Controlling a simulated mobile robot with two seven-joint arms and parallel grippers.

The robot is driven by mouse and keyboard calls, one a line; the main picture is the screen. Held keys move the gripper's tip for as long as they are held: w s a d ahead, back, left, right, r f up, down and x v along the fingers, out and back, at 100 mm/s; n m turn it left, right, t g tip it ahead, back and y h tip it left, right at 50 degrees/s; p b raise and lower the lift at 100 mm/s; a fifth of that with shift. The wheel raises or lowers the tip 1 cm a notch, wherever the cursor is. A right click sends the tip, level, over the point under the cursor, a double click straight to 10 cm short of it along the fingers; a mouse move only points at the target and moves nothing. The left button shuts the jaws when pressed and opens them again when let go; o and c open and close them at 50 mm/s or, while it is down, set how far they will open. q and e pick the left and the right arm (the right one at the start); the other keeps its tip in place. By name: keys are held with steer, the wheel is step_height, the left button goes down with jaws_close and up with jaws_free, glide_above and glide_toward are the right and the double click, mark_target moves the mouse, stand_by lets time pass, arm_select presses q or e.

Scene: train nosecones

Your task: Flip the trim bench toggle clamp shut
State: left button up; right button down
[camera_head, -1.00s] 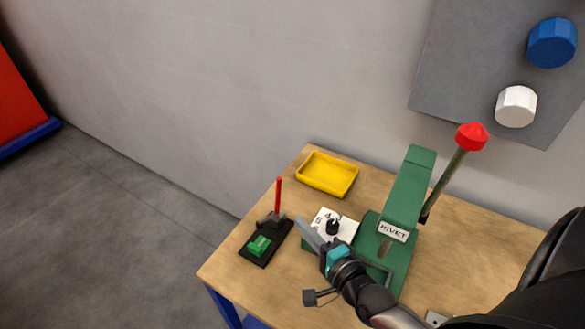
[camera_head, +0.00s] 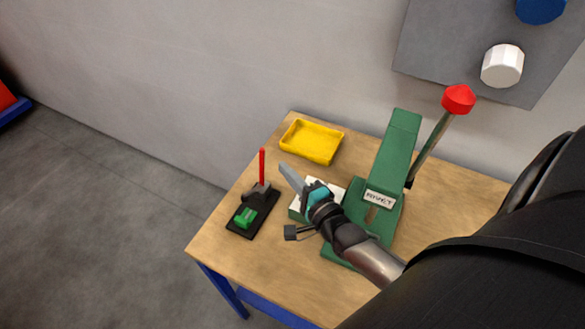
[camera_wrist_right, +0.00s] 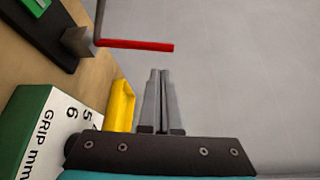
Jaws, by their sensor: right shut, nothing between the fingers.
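The toggle clamp stands at the left end of the bench, a black base (camera_head: 244,223) with a green block (camera_head: 245,217) on it and a red handle (camera_head: 262,167) standing upright. In the right wrist view the red handle (camera_wrist_right: 140,45) lies across the upper part, with the clamp base (camera_wrist_right: 38,35) at upper left. My right gripper (camera_head: 284,168) is shut and empty, to the right of the red handle and apart from it. In the wrist view its closed fingertips (camera_wrist_right: 159,73) sit just below the handle's free end. My left gripper is not in view.
A yellow tray (camera_head: 312,141) lies behind the gripper. A green and white grip-gauge box (camera_wrist_right: 45,125) sits under my right wrist. A green rivet press (camera_head: 388,165) with a red-knobbed lever (camera_head: 459,99) stands to the right. The bench's (camera_head: 215,245) front left is clear.

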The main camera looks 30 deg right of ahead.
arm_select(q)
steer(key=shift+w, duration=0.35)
arm_select(e)
steer(key=w, duration=0.6)
steer(key=shift+f, duration=0.3)
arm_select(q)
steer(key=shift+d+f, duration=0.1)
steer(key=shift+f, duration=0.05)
arm_select(e)
steer(key=shift+a, duration=0.15)
arm_select(q)
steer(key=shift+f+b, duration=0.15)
steer(key=shift+b, duration=0.15)
arm_select(e)
steer(key=shift+s+a+n, duration=0.15)
steer(key=shift+a+n, duration=0.05)
steer(key=shift+n, duration=0.1)
